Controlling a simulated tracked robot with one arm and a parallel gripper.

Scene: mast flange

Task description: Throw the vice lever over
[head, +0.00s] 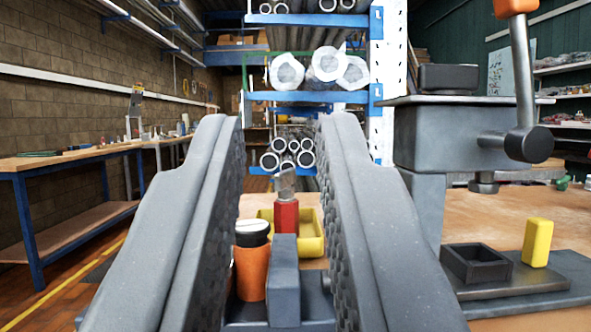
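The grey vice (435,140) stands on the right of the head view, beyond and to the right of my right finger. Its lever (523,75) is a grey rod that rises nearly upright from a dark round hub (528,143) on the vice's side. An orange knob (514,6) tops the lever and is cut off by the picture's top edge. My gripper (282,125) is open and empty, its two grey fingers wide apart in the middle of the view. The lever is to the right of both fingers, apart from them.
Between the fingers show an orange black-topped cylinder (251,270), a red grey-tipped tool (286,215), a grey block (284,285) and a yellow tray (312,240). A small open dark box (475,265) and a yellow block (537,242) stand below the vice. A workbench (80,160) lines the left wall.

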